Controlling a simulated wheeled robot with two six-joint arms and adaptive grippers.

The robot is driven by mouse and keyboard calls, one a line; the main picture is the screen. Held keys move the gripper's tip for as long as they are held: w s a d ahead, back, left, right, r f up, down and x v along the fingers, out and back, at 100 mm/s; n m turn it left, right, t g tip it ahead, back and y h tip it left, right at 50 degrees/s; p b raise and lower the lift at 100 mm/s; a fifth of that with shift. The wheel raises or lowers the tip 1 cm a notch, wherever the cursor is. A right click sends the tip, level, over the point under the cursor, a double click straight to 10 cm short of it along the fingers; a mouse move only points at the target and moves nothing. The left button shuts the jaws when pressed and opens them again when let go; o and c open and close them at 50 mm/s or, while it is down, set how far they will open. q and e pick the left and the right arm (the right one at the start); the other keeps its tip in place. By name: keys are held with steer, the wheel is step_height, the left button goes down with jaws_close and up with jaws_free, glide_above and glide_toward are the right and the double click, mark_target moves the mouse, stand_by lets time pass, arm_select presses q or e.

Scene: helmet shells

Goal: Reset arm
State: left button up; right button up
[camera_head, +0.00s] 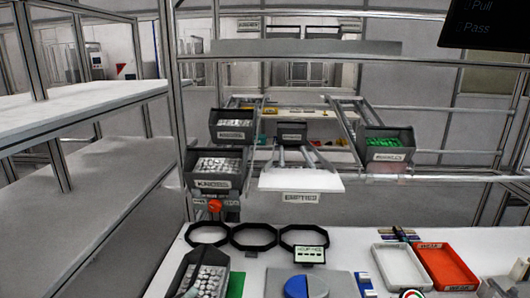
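Neither of my grippers can be made out in the head view. No arm of mine is clearly visible over the table. On the white worktable (258,262), a round part, half blue and half grey (295,287), lies on a grey square plate (343,284) at the front middle. I see no helmet shell that I can name for sure.
Three black ring holders (254,236) line the table's back edge. A dark bin of pale parts (181,273) stands at front left. A white tray (376,264) and an orange tray (470,278) stand at right. Behind, a rack holds labelled bins (388,156).

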arm_select(q)
steer(key=s+a+f+m+g+y, duration=0.25)
steer(key=s+f, duration=0.25)
steer(key=s, duration=0.4)
steer(key=s+a+f+m+g+y, duration=0.1)
steer(key=s+f+m+g, duration=0.25)
steer(key=s+f, duration=0.4)
steer(key=s+a+f+m+g+y, duration=0.2)
steer(key=s+f+g, duration=0.15)
steer(key=s, duration=0.75)
step_height(320, 180, down, 22)
steer(key=s+a+f+g+b, duration=0.1)
steer(key=s+a+g+b, duration=0.1)
steer(key=g+b, duration=0.15)
steer(key=s+f+b, duration=0.4)
steer(key=s+f, duration=1)
steer(key=f, duration=0.3)
steer(key=shift+s+a+f, duration=0.15)
steer(key=shift+s+a, duration=0.1)
